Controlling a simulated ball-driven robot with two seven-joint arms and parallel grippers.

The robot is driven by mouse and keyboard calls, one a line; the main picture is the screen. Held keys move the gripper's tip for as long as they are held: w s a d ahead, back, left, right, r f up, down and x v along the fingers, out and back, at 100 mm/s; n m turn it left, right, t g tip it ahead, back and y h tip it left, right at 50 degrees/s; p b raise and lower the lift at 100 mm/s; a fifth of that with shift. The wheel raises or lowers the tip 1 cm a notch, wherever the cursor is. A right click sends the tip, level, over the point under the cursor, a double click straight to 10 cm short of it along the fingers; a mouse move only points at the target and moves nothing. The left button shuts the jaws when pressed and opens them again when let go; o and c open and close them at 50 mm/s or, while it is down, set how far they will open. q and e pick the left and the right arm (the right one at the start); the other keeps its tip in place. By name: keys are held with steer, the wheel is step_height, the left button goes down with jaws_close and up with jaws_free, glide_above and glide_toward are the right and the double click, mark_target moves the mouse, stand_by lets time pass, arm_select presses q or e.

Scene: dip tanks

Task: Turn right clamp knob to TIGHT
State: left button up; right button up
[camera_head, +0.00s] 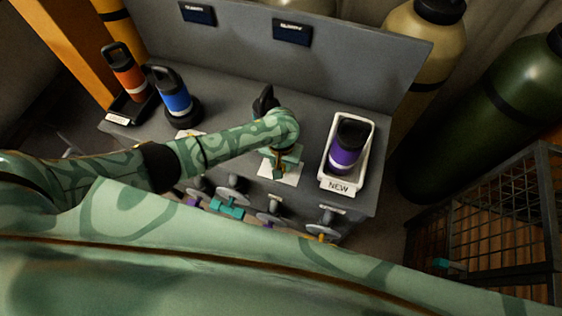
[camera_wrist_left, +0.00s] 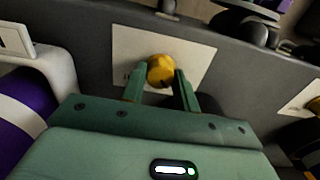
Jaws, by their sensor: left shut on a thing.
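The right clamp knob (camera_wrist_left: 161,70) is a yellow round knob on a white label plate (camera_wrist_left: 200,55), in the left wrist view. My left gripper (camera_wrist_left: 159,82) has a green finger on each side of it and is shut on it. Lettering on the plate is too small and covered to read, so the knob's setting cannot be told. In the head view my left gripper (camera_head: 281,163) points down at the white plate (camera_head: 290,178) on the grey bench, and the knob is hidden under it. My right gripper is in neither view.
A white tray (camera_head: 326,172) marked NEW holds a purple bottle (camera_head: 348,145) just right of my gripper. Blue (camera_head: 174,95) and orange (camera_head: 125,72) bottles stand at the left. Another yellow knob (camera_wrist_left: 314,104) shows at the wrist view's right edge. A grey panel (camera_head: 340,65) rises behind.

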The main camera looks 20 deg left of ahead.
arm_select(q)
steer(key=shift+r+m+p, duration=0.2)
steer(key=shift+m+p, duration=1)
steer(key=shift+p, duration=0.5)
steer(key=shift+f+m+p, duration=0.1)
steer(key=shift+m+p, duration=0.4)
steer(key=shift+m, duration=0.4)
steer(key=m, duration=0.3)
steer(key=shift+f+m+p, duration=0.1)
steer(key=shift+m+p, duration=0.2)
steer(key=m, duration=0.3)
steer(key=shift+s+m, duration=0.1)
steer(key=shift+m, duration=0.2)
steer(key=m, duration=0.4)
steer(key=shift+f+m, duration=0.1)
steer(key=shift+m, duration=1.1)
